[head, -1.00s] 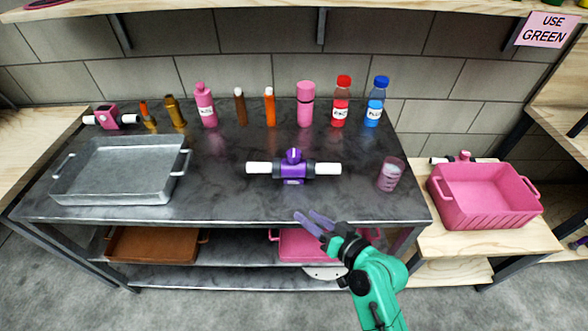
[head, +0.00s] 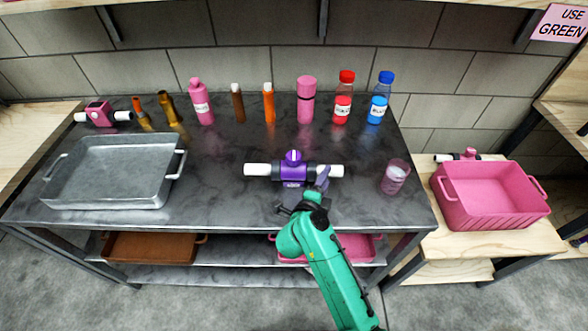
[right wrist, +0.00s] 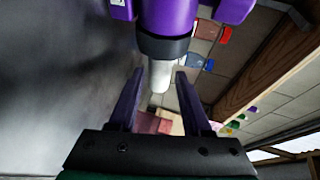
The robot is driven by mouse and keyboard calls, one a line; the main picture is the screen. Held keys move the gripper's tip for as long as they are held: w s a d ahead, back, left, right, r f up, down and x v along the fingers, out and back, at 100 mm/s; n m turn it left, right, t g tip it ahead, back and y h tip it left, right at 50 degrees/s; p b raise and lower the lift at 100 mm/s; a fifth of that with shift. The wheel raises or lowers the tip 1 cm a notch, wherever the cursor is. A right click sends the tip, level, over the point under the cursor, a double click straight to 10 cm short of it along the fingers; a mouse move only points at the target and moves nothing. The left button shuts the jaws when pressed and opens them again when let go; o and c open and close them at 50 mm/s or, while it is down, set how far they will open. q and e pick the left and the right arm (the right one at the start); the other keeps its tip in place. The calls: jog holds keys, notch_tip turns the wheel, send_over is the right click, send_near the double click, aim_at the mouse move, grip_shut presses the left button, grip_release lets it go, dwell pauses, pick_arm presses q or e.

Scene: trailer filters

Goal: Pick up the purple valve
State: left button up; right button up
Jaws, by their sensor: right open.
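The purple valve (head: 292,168) lies on the dark table, its white pipe ends pointing left and right. Its purple body, black collar and one white end fill the upper middle of the right wrist view (right wrist: 168,16). My right gripper (head: 305,190) is at the near side of the valve, by the right half of its body, and hides part of it. In the right wrist view its two dark fingers (right wrist: 158,85) are apart, with the white end between them in the picture. I cannot tell whether they touch the valve. My left gripper is not in view.
A grey metal tray (head: 62,186) stands at the left. A clear cup (head: 395,177) stands to the right of the valve. Several bottles, including a red-capped one (head: 343,100), line the back. A pink crate (head: 490,212) sits on the wooden shelf at the right.

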jog(key=x, duration=0.7)
jog(key=shift+w+f, duration=0.1)
jog(key=shift+w, duration=0.15)
grip_shut()
notch_tip(320, 180, up, 10)
jog(key=p, duration=0.1)
jog(key=shift+s+p, duration=0.1)
jog(key=shift+p, duration=0.6)
